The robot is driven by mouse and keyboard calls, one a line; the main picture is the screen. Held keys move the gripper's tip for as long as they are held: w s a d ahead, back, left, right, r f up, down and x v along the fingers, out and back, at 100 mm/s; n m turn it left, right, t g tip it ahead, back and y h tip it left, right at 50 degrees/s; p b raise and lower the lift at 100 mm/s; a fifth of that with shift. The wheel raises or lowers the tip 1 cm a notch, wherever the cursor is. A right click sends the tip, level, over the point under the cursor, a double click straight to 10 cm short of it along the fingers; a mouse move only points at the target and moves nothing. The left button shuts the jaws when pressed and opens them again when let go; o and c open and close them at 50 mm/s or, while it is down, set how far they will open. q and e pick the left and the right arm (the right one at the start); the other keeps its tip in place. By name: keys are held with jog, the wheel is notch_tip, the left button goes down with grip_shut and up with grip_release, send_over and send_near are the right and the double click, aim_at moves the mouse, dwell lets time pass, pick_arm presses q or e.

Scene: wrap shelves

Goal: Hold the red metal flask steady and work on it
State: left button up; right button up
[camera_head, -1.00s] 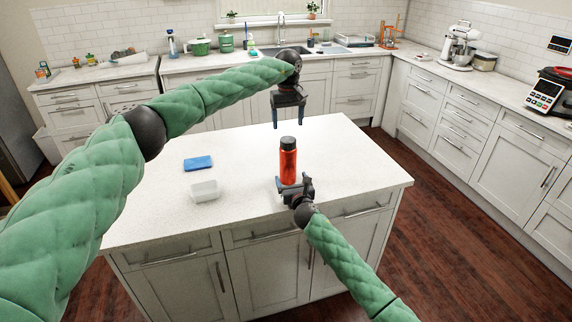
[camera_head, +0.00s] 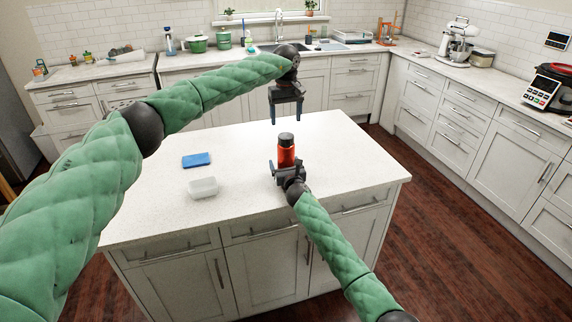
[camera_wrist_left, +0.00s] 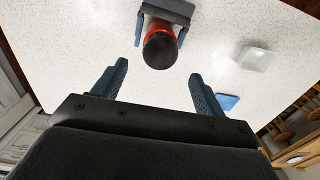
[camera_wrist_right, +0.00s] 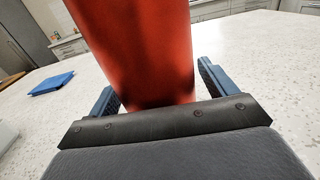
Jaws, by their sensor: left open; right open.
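The red metal flask (camera_head: 286,156) with a dark cap (camera_head: 286,139) stands upright on the white island top. My right gripper (camera_head: 287,170) is open at the flask's near side, its fingers on either side of the body. In the right wrist view the red body (camera_wrist_right: 140,50) fills the space between the open fingers (camera_wrist_right: 155,90). My left gripper (camera_head: 286,112) is open and empty, pointing down above and behind the flask. In the left wrist view the cap (camera_wrist_left: 160,50) lies beyond its open fingers (camera_wrist_left: 164,85), apart from them.
A blue flat item (camera_head: 196,160) and a clear plastic box (camera_head: 203,188) lie on the island (camera_head: 150,215) left of the flask. The right part of the top is clear. Counters with a sink and a stand mixer (camera_head: 457,42) line the walls.

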aim_at(286, 135)
grip_shut()
pick_arm(q)
jog(key=shift+f, duration=0.15)
jog(key=shift+f, duration=3.85)
jog(key=shift+c, duration=0.4)
